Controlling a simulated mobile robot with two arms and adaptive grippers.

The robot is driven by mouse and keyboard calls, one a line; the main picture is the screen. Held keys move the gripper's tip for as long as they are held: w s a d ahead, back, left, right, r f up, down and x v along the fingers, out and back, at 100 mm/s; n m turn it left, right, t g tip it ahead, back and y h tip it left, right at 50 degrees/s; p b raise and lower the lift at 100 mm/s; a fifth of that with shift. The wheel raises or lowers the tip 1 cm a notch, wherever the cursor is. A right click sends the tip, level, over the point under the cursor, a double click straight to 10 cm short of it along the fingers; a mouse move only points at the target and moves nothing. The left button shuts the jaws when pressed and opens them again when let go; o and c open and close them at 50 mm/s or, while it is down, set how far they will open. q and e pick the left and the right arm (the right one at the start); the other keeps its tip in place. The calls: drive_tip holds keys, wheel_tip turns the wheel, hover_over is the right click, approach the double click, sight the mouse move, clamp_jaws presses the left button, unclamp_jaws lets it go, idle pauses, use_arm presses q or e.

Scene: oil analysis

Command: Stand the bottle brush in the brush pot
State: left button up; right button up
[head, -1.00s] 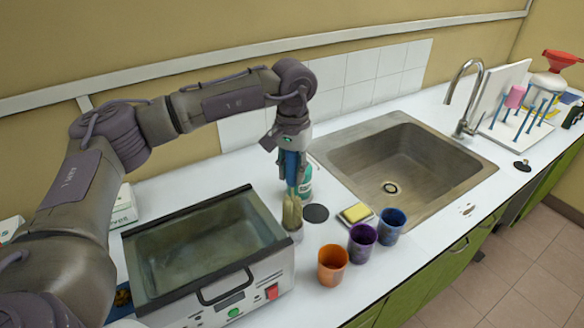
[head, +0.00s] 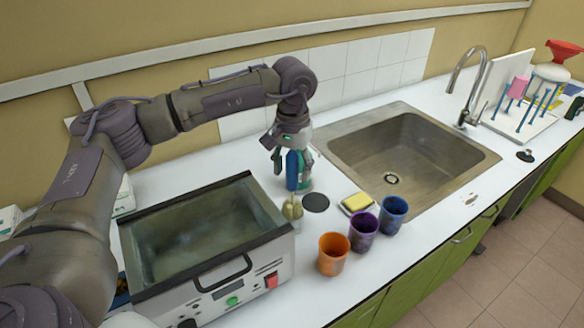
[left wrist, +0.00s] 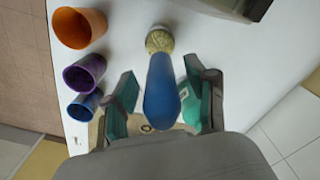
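The bottle brush (head: 292,172) stands roughly upright beside the heating bath, blue handle up and yellowish bristles down. In the left wrist view its handle (left wrist: 162,95) points toward the camera, with the bristle head (left wrist: 160,41) at the far end. My right gripper is out of view.
The open bath (head: 270,243) is close on the left. Orange (head: 332,254), purple (head: 363,232) and blue (head: 393,215) cups, a yellow sponge (head: 356,202) and a black disc (head: 316,203) lie right, before the sink (head: 440,165).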

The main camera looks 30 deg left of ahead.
use_arm(q)
wheel_tip(320, 180, up, 12)
idle(0.7)
idle(0.8)
